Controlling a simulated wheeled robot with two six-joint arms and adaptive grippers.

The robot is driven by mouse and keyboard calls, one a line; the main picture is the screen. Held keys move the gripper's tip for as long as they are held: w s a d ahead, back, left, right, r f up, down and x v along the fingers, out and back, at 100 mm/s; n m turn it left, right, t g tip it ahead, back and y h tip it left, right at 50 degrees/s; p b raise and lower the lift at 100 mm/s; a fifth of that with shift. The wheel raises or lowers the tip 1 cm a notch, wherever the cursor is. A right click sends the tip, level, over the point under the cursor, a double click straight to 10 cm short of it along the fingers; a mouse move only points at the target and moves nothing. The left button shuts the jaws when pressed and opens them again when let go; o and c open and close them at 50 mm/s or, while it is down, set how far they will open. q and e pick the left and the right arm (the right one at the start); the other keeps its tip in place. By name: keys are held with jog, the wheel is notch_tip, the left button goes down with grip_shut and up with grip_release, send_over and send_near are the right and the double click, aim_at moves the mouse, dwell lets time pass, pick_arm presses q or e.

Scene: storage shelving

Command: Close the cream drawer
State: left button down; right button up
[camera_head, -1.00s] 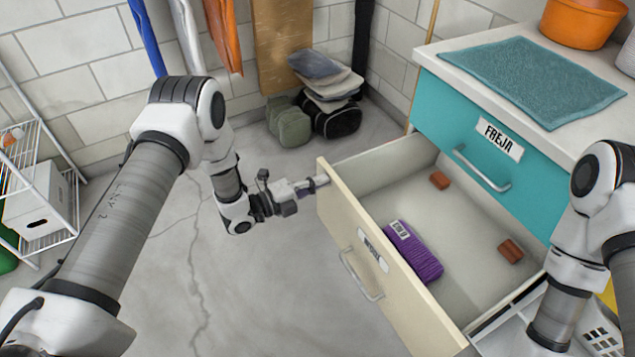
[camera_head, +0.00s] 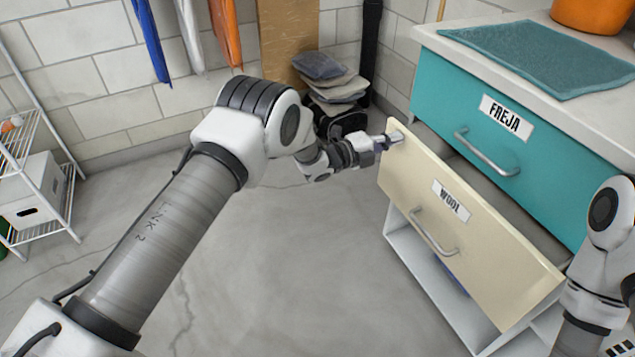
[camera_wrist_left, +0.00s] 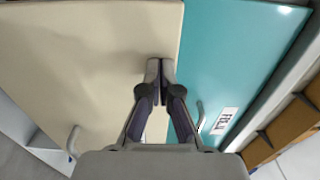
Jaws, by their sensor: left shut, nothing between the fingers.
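The cream drawer (camera_head: 470,225) has a "WOOL" label and a metal bar handle (camera_head: 433,233). It stands a little way out below the teal "FREJA" drawer (camera_head: 500,125), with a narrow dark gap behind its front. My left gripper (camera_head: 397,137) is shut and empty, with its tips at the upper far corner of the cream front. In the left wrist view its shut fingertips (camera_wrist_left: 159,72) lie against the cream front (camera_wrist_left: 85,60), near the teal front (camera_wrist_left: 235,60). The drawer's inside is mostly hidden. My right arm shows at the right edge, but its gripper is out of view.
A teal towel (camera_head: 535,55) and an orange pot (camera_head: 590,15) are on the counter. A white open compartment (camera_head: 405,250) is below the cream drawer. A wire rack (camera_head: 70,190) stands at the left. The middle floor is clear.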

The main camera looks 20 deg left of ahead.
aim_at(414, 130)
pick_arm(q)
jog(key=shift+b+x, duration=1.9)
jog(key=shift+x, duration=1.4)
jog(key=shift+w+a+r, duration=0.1)
jog(key=shift+r, duration=0.15)
